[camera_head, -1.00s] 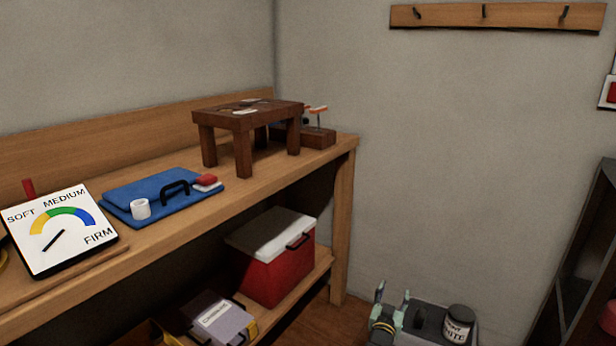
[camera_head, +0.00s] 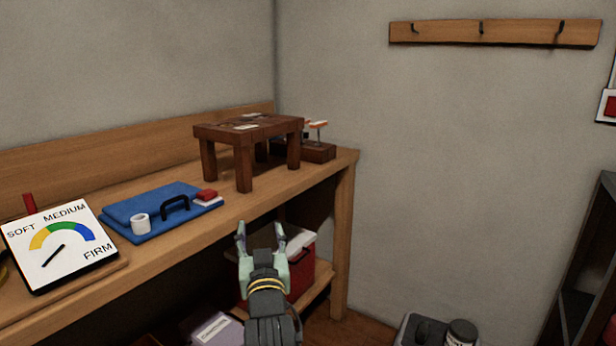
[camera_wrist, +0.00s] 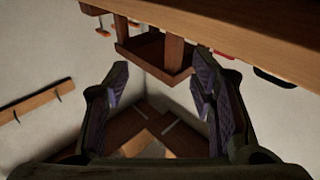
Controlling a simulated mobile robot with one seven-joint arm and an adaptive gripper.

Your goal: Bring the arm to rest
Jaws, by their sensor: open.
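My gripper (camera_head: 262,238) is raised in the head view, with its two fingers apart and pointing up. It is empty. In the picture it stands in front of the red cooler with the white lid (camera_head: 300,268) and below the bench top's front edge. In the wrist view my gripper (camera_wrist: 160,100) also shows open, with nothing between the dark finger pads. My wrist and forearm show below the fingers in the head view.
The wooden bench (camera_head: 225,215) carries a gauge sign (camera_head: 60,245), a blue folded mat (camera_head: 150,208) and a small brown table (camera_head: 245,132). A hook rail (camera_head: 500,32) is on the wall. A dark shelf (camera_head: 590,270) stands at right. A jar (camera_head: 460,333) is at bottom.

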